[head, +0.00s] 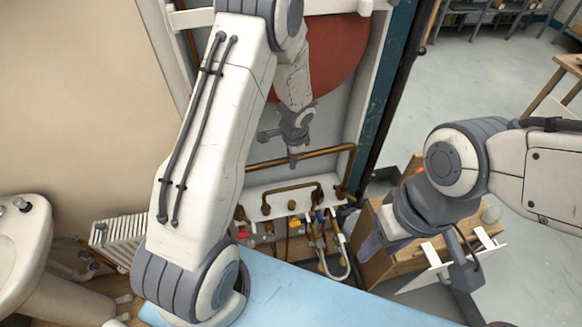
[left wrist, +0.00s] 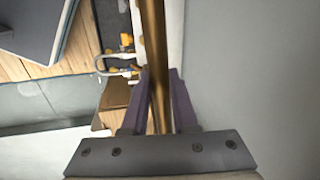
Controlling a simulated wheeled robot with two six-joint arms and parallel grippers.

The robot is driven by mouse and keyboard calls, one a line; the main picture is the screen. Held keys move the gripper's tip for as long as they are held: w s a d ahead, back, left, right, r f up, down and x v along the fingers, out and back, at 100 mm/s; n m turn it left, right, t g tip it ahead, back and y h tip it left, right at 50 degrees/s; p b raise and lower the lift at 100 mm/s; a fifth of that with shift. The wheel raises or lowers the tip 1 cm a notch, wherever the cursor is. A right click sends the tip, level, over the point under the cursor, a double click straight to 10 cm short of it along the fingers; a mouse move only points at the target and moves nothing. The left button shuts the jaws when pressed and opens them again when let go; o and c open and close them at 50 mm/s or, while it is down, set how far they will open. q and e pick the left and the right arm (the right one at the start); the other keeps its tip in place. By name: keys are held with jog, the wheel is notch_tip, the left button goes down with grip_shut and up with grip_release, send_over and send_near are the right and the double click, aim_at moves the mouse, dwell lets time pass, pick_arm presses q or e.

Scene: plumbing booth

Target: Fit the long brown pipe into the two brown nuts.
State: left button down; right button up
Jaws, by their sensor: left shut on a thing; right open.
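The long brown pipe (head: 330,151) runs across in front of the wall, above a white ledge, and its right end bends down towards the ledge. My left gripper (head: 294,162) is shut on its straight run. In the left wrist view the pipe (left wrist: 154,60) passes between the purple fingers. A brown nut (head: 341,192) shows by the pipe's lower right end; I cannot tell whether the pipe is seated in it. The pipe's left end is hidden behind my left arm, and the other nut is not clear. My right gripper (head: 370,244) is open and away from the pipe.
A shorter brown pipe (head: 292,188) stands on the white ledge (head: 285,203). Below are valves and a pale hose (head: 335,268). A wooden cabinet (head: 400,262) stands at the right, a washbasin (head: 22,240) at the left. A dark post (head: 390,95) edges the booth.

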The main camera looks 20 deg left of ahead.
pick_arm(q)
jog(key=shift+w+a+f+m, duration=0.25)
jog(key=shift+a+f+m, duration=0.05)
jog(key=shift+a+m, duration=0.1)
jog(key=shift+f+b, duration=2.45)
jog(key=c, duration=0.6)
grip_release()
